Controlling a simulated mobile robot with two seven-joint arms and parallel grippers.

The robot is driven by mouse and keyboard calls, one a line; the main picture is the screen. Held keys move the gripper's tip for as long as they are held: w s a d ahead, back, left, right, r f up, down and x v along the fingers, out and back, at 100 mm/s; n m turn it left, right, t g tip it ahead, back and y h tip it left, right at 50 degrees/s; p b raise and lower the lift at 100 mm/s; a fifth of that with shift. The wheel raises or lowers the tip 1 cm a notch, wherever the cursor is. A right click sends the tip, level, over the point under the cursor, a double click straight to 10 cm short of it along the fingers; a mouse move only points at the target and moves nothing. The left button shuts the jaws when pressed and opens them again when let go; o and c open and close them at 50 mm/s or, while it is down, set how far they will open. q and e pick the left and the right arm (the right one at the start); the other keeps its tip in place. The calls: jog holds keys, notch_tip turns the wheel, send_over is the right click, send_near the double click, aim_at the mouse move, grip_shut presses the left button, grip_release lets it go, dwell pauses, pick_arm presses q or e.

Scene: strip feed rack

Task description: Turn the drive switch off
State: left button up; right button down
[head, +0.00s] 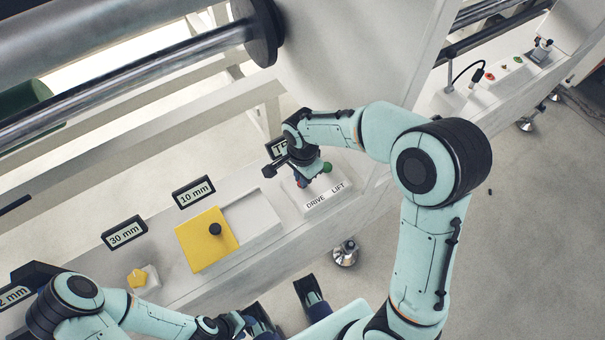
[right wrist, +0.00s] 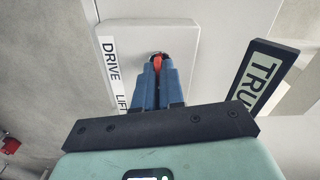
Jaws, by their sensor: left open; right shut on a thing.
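The drive switch (right wrist: 157,61) shows in the right wrist view as a small red lever on a pale control plate (right wrist: 184,38), beside the word DRIVE. My right gripper (right wrist: 158,66) is shut on it, with blue fingers on both sides hiding most of the lever. Its exact tilt cannot be told. In the head view the right gripper (head: 302,181) is over the plate's DRIVE end, largely hidden by its own wrist. My left gripper (head: 284,306) is open and empty at the bottom of the head view, away from the switch.
A green knob (head: 327,167) sits close beside the right gripper, at the LIFT label. A yellow plate (head: 206,242) with a black knob lies on the rail, left of the control plate. A TRU... sign (right wrist: 259,77) stands close to the right gripper.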

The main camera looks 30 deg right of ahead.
jog(key=shift+m, duration=1.1)
jog(key=c, duration=1.2)
grip_release()
jog(key=shift+c, duration=0.2)
notch_tip(320, 180, up, 14)
jog(key=p, duration=0.2)
jog(key=shift+f+p, duration=0.25)
jog(key=shift+p, duration=0.1)
